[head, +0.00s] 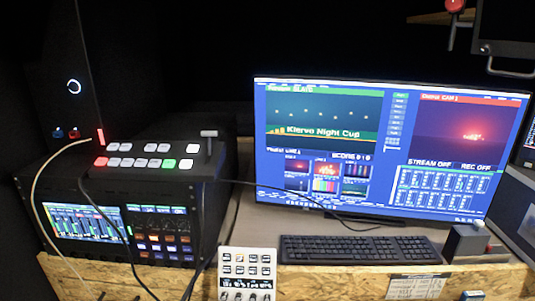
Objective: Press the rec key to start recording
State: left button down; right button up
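The monitor (390,150) shows the words "STREAM OFF" and "REC OFF" (476,167) under its red-framed picture. I cannot read any key as the rec key. Candidate keys show on the switcher (155,177), which has rows of white keys, one red-lit key (101,162), one green-lit key (169,163) and a lever (209,135). A white keypad (247,262) with several dark-marked keys stands at the bottom, its lower part cut off by the frame. Its labels are too small to read. Neither of my grippers is in view.
A black keyboard (358,249) lies before the monitor on a chipboard-edged desk (330,284). Dark equipment crowds the right edge.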

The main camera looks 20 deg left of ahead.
aim_at(149, 147)
jog(key=u, duration=1.2)
